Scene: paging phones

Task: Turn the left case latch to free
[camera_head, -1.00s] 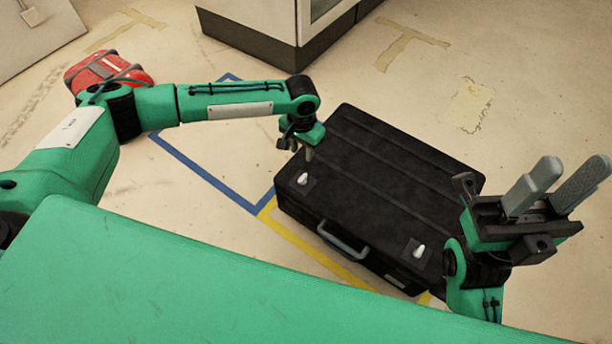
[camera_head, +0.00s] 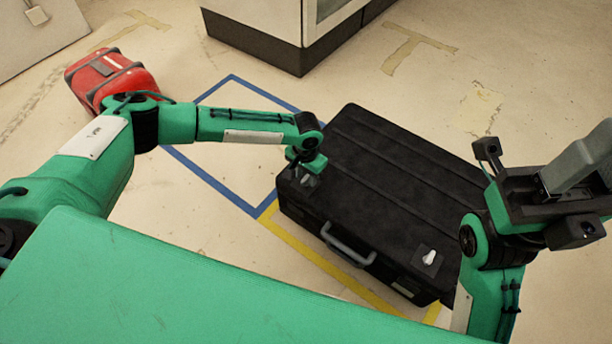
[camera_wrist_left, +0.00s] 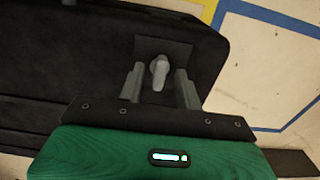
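The black case (camera_head: 395,190) lies flat on the floor, with a handle (camera_head: 348,243) on its front side. Its left latch (camera_wrist_left: 159,72) is a small grey knob on a dark plate in the left wrist view. In the head view my left gripper (camera_head: 308,178) is over that corner and mostly hides the latch. In the wrist view my left gripper (camera_wrist_left: 160,87) is open, with one finger on each side of the latch; I cannot tell if they touch it. The right latch (camera_head: 429,258) is pale and uncovered. My right gripper (camera_head: 585,165) is beside the case, partly cut off.
A red case (camera_head: 108,80) lies on the floor at the far left. A white cabinet (camera_head: 255,18) stands at the back. Blue tape (camera_head: 195,170) and yellow tape (camera_head: 325,265) mark the floor. The floor behind the case is clear.

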